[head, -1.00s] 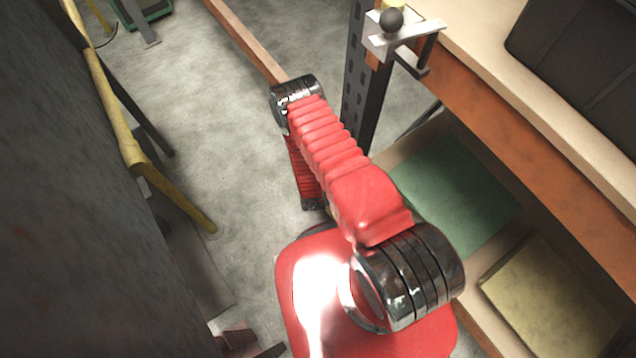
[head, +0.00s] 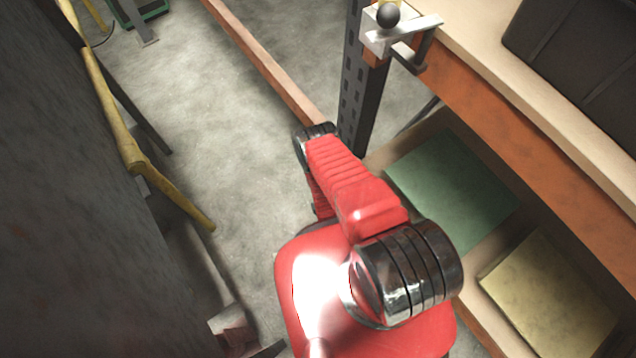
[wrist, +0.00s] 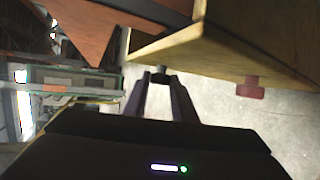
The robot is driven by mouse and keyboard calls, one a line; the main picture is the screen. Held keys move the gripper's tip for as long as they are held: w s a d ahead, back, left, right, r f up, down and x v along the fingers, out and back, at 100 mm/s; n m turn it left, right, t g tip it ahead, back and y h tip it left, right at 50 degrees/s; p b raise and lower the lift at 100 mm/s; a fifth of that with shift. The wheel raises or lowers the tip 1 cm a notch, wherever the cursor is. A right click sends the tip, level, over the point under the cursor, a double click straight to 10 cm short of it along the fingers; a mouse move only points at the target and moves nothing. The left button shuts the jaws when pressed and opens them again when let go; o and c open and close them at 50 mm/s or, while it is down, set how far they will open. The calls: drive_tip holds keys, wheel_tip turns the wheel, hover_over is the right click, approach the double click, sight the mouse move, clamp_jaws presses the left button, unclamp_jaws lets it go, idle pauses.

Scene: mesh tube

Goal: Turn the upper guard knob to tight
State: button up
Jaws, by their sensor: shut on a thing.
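In the wrist view my gripper (wrist: 161,79) reaches forward with its two dark fingers close together. They are shut on a small dark knob (wrist: 160,70) at the lower edge of a wooden panel. I cannot tell from the picture which way the dark knob is set. In the head view my red arm stretches away over the floor, and my gripper and both knobs are hidden.
The wooden panel (wrist: 230,50) fills the upper right of the wrist view. In the head view a workbench (head: 480,90) with a clamp (head: 400,35) stands right, above a shelf with green (head: 450,190) and yellow (head: 550,290) sheets. A yellow rail (head: 115,120) runs left.

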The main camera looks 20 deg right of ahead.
drive_tip(key=shift+s+d+f, duration=0.1)
drive_tip(key=shift+s+f, duration=0.1)
idle(0.4)
drive_tip(key=o, duration=0.8)
drive_tip(key=shift+c, duration=0.2)
drive_tip(key=shift+o, duration=1.4)
drive_tip(key=shift+w, duration=0.1)
drive_tip(key=shift+r, duration=0.1)
